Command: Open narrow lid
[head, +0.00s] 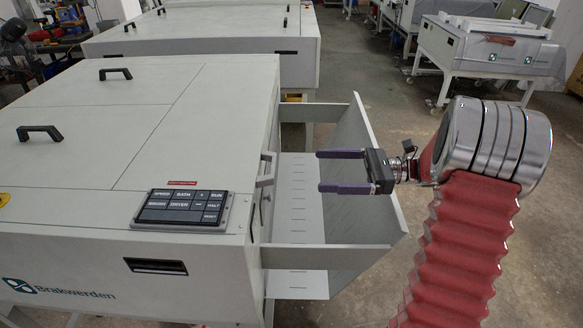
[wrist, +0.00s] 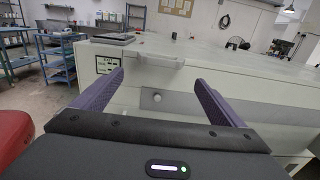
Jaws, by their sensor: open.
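The narrow lid (head: 205,125) is the pale strip on the right of the near machine's top, beside a seam. It lies flat and closed. A light grey handle (head: 265,170) stands at its right edge; in the wrist view the handle (wrist: 160,60) is ahead, slightly above the fingertip line. My gripper (head: 320,171) has two purple fingers, spread and empty. It points left at the handle, with a clear gap between them.
A pale open tray (head: 330,245) with side walls juts from the machine under my gripper. A black keypad (head: 182,207) sits at the top's near right corner. Two black handles (head: 40,132) stand on the wider panel to the left. Another machine (head: 210,35) stands behind.

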